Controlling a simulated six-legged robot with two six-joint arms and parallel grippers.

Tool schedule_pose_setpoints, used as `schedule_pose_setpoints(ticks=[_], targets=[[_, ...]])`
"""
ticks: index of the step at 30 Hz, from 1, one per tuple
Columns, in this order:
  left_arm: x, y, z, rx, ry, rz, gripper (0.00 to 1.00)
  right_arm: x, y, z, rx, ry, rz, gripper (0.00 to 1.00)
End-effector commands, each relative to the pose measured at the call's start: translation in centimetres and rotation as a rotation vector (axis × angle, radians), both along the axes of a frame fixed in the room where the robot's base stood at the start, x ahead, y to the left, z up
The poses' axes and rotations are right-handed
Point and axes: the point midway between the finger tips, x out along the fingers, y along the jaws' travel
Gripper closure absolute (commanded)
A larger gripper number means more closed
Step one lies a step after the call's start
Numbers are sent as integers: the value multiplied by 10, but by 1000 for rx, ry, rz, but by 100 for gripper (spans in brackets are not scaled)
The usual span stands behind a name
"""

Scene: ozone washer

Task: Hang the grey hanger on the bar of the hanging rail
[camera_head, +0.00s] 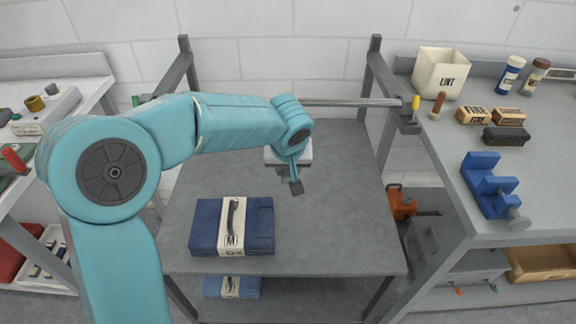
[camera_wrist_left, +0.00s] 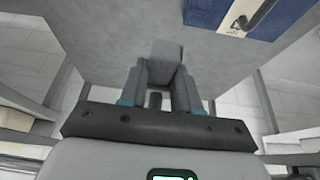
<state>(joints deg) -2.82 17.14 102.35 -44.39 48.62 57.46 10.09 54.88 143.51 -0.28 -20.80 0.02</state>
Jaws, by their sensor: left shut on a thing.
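My left gripper (camera_head: 291,176) is above the grey table, in front of and below the bar (camera_head: 350,103) of the hanging rail. The bar runs level between two dark grey side frames, and my left arm hides its middle. In the left wrist view the fingers (camera_wrist_left: 161,88) are shut on a grey block-like part (camera_wrist_left: 166,58), which I take to be the grey hanger. The rest of its shape is hidden or too small to tell. It is apart from the bar. My right gripper is out of view.
Side benches hold a white bin (camera_head: 440,73), a blue clamp-like tool (camera_head: 487,184), brushes and bottles.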

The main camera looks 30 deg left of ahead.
Motion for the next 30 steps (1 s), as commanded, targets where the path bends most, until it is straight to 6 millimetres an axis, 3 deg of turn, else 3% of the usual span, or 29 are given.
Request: schedule_pose_setpoints(ticks=[8,9,11,22,26,30], targets=[[0,0,1,0,-2,0,100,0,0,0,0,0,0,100],[0,0,1,0,-2,0,55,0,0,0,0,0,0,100],[0,0,1,0,-1,0,39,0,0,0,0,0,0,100],[-2,-1,6,0,0,0,39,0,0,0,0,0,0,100],[-9,-6,27,-1,-5,0,39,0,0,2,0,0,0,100],[-21,-14,62,0,-7,-2,39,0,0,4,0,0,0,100]])
